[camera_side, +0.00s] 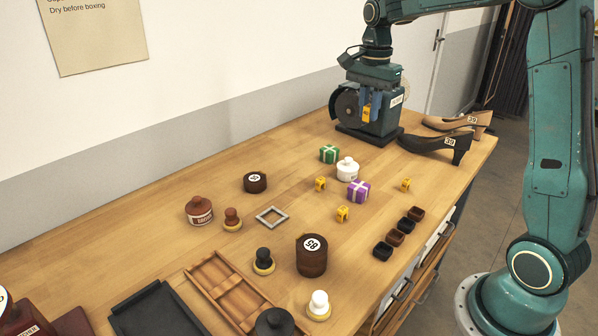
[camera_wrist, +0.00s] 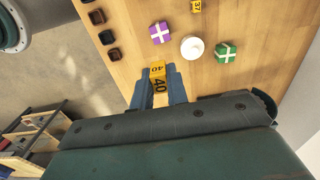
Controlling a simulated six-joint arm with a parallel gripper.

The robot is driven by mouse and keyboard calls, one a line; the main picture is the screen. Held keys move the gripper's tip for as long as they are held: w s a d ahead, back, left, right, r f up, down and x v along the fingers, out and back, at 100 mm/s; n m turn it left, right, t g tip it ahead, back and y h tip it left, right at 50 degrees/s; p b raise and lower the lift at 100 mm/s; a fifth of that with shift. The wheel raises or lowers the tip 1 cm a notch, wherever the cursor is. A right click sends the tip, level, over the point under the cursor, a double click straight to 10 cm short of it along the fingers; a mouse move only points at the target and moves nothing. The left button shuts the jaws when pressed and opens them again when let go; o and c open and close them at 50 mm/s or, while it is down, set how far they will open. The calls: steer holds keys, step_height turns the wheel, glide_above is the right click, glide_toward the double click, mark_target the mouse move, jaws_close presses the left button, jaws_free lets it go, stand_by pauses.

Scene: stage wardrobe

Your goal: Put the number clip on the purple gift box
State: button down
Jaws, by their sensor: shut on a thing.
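My gripper (camera_wrist: 158,90) is shut on a yellow number clip (camera_wrist: 158,74) marked 40, held between its blue fingers in the wrist view. In the side view my gripper (camera_side: 369,108) hangs with the yellow clip (camera_side: 366,114) in front of a dark machine, above the table. The purple gift box (camera_side: 358,193) with a white ribbon stands on the table, in front of and below my gripper. It also shows in the wrist view (camera_wrist: 159,33), beyond the fingertips and apart from the clip. Its top looks bare.
A white lidded jar (camera_side: 347,172) stands close to the purple box, with a green gift box (camera_side: 329,153) behind. Loose yellow clips (camera_side: 342,214) lie nearby. Small dark bins (camera_side: 395,238) line the table edge. The machine (camera_side: 346,108) and shoes (camera_side: 432,142) stand at the back right.

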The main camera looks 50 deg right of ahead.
mark_target(359, 186)
step_height(359, 186, down, 18)
steer(key=shift+f, duration=0.25)
stand_by(0.7)
steer(key=shift+f, duration=0.15)
steer(key=c, duration=1.4)
jaws_free()
step_height(359, 186, up, 12)
steer(key=shift+r, duration=0.15)
